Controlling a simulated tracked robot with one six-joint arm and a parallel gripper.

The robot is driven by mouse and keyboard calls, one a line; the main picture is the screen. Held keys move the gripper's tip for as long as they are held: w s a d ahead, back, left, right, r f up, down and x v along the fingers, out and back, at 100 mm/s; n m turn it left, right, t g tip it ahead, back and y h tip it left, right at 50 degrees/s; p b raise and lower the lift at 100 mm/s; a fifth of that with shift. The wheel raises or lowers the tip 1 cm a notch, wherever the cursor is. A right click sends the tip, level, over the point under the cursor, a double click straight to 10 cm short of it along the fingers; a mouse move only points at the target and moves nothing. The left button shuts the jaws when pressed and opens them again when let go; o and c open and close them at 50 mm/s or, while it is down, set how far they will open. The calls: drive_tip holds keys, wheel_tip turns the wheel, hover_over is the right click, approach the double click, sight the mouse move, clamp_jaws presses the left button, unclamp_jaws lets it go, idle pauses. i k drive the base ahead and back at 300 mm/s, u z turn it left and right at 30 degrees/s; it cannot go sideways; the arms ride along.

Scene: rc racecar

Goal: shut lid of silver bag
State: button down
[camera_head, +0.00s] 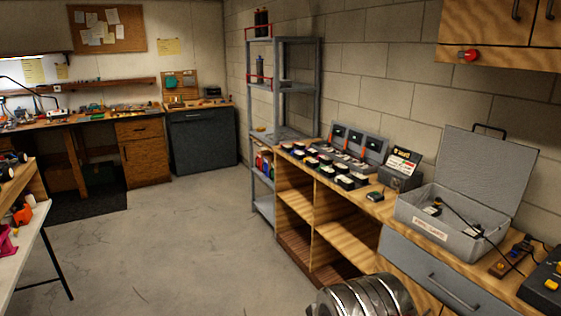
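The silver bag (437,232) is a grey box-shaped case with a pale label on its front. It stands on the wooden bench at the right. Its lid (487,172) is open, raised and leaning back near the wall, with a dark handle at its top. Small parts and a dark cable show inside, and the cable runs over the right side of the case. My gripper's fingers are not in view. A shiny ribbed metal part of my arm shows at the bottom edge, below and left of the case.
The wooden bench (327,200) holds several small dark bins (322,166) and a small grey box (400,172) left of the case. A grey drawer (437,279) is below the case. A wall cabinet (500,42) hangs above. The floor (180,232) at left is clear.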

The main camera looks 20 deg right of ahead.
sight(494, 173)
drive_tip(key=u, duration=0.1)
drive_tip(key=i, duration=2.2)
drive_tip(key=z, duration=0.8)
drive_tip(key=i, duration=0.55)
drive_tip(key=z, duration=0.9)
drive_tip(key=i, duration=0.7)
drive_tip(key=z, duration=0.4)
